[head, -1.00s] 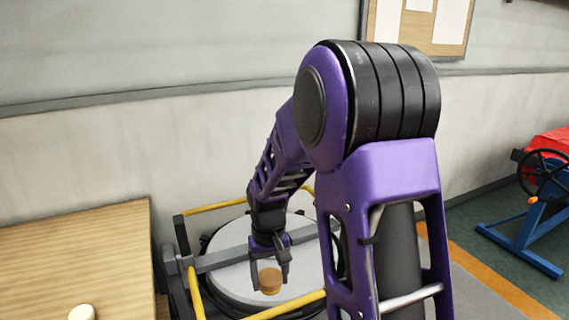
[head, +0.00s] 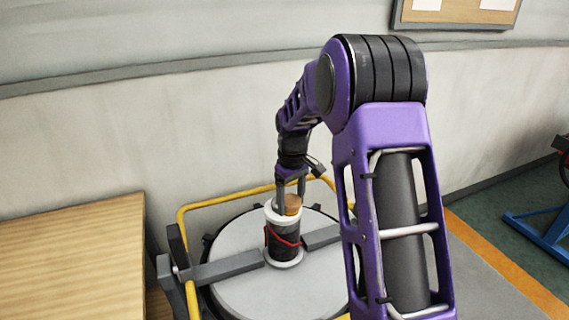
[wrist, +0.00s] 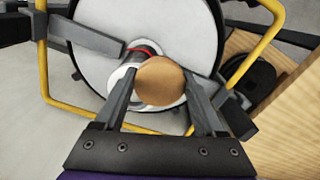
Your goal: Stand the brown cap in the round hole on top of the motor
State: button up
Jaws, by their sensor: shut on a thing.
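The brown cap (wrist: 160,82) is between the fingers of my gripper (wrist: 161,90) in the wrist view. In the head view, my gripper (head: 290,190) is shut on the brown cap (head: 292,204) at the top of the motor (head: 283,240). The motor is a dark cylinder with a white rim and a red wire, standing on the round grey tank lid. The cap overlaps the right part of the motor's white top in the head view. The round hole is hidden, and I cannot tell whether the cap is above it or touching the rim.
The tank lid (head: 275,295) has grey crossbars (head: 225,268) and a yellow rail (head: 215,203) around it. A wooden table (head: 70,255) stands at the left. A pale wall is behind the tank.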

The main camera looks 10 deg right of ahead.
jog(key=w+r+n+p, duration=0.2)
jog(key=w+r+n, duration=0.1)
jog(key=w+n, duration=0.55)
jog(key=shift+m, duration=0.45)
jog(key=shift+w+f+b, duration=0.25)
jog(key=shift+f+b, duration=0.2)
jog(key=shift+f, duration=0.5)
jog(key=shift+w+f+b, duration=0.2)
jog(key=shift+f+b, duration=0.2)
jog(key=shift+f, duration=0.6)
jog(key=shift+w+f+b, duration=0.25)
jog(key=shift+f+b, duration=0.2)
jog(key=shift+f, duration=0.5)
jog(key=shift+f, duration=0.3)
jog(key=shift+f, duration=0.35)
jog(key=shift+f+b, duration=0.3)
jog(key=shift+f, duration=0.5)
jog(key=o, duration=1.3)
